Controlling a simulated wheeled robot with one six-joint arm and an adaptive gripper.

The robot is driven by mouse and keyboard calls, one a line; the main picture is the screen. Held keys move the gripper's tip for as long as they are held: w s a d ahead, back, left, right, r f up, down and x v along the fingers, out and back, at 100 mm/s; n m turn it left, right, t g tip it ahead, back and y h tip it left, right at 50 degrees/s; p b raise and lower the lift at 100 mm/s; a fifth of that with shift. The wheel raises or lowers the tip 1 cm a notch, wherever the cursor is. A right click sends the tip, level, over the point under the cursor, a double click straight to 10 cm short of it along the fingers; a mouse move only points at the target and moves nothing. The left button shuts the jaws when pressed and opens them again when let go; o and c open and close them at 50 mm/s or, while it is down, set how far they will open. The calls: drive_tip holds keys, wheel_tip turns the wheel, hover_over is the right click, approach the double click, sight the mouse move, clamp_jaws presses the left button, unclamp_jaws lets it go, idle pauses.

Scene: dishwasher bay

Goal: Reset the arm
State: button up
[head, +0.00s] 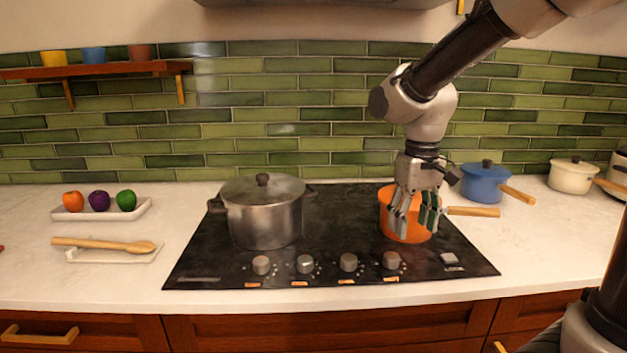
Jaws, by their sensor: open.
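My gripper (414,222) points down at the right side of the black cooktop (335,225). It is open, and its fingers are in front of or over an orange pan (389,197) with a wooden handle (473,211). I cannot tell whether the fingers touch the pan. The fingers hide part of the pan's front and inside. My arm reaches in from the upper right.
A lidded steel pot (265,220) stands on the cooktop's left. A blue pot (484,184) and a cream pot (571,176) stand at the right. A fruit tray (140,211) and a wooden spoon (105,244) lie left. A shelf (100,70) hangs on the wall.

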drive_tip(key=s+d+r+m+t, duration=0.1)
drive_tip(key=s+d+r+t, duration=0.1)
drive_tip(key=s+d, duration=0.4)
drive_tip(key=s+d+r+m+t, duration=0.1)
drive_tip(key=s+d+r, duration=0.3)
drive_tip(key=s, duration=0.5)
drive_tip(key=d+t, duration=0.1)
drive_tip(key=d, duration=0.1)
drive_tip(key=shift+d+m+t, duration=0.3)
drive_tip(key=shift+d+m, duration=0.1)
